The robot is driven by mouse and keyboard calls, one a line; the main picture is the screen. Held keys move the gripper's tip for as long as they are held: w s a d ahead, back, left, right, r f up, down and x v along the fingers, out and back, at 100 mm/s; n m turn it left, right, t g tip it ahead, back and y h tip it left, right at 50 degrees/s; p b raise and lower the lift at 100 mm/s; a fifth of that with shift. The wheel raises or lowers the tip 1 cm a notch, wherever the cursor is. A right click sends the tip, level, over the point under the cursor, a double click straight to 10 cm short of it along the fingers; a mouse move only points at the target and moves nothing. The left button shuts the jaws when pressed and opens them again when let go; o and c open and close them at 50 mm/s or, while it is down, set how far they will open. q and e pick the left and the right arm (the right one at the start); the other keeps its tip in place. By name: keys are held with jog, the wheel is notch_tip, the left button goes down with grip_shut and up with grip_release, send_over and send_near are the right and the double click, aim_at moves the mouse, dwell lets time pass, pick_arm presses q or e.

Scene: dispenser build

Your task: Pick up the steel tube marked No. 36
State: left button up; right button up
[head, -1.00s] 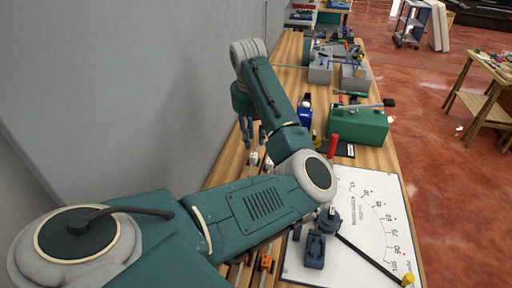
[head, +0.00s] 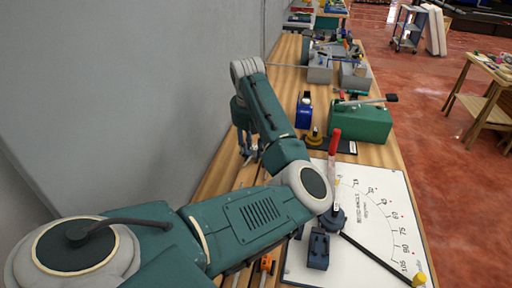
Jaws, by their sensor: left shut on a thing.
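My left gripper (head: 247,148) points down over the wooden bench, close to the grey wall. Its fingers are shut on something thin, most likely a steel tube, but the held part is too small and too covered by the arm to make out. No "No. 36" mark can be read anywhere. My left arm crosses the view and hides much of the bench's left side. My right gripper is not in view.
A white angle-scale board (head: 377,222) with a dark bending tool (head: 319,247) and a red-handled lever (head: 334,157) lies right of the arm. Behind it are a green box (head: 362,125), a blue item (head: 304,114) and grey bins (head: 354,77). Orange-tipped clamps (head: 267,264) sit at the near left.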

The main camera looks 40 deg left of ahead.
aim_at(253, 149)
pick_arm(q)
jog(key=shift+d, duration=0.15)
grip_shut()
jog(key=shift+r, duration=0.1)
jog(key=shift+w+r, duration=0.15)
jog(key=shift+r, duration=0.2)
jog(key=shift+d+r+p, duration=0.25)
jog(key=shift+r+p, duration=0.3)
jog(key=shift+r, duration=0.35)
jog(key=shift+a+r+p, duration=0.3)
jog(key=shift+r, duration=0.35)
jog(key=shift+s+r+p, duration=0.2)
jog(key=shift+r+p, duration=0.45)
jog(key=shift+r, duration=1)
jog(key=shift+f, duration=0.1)
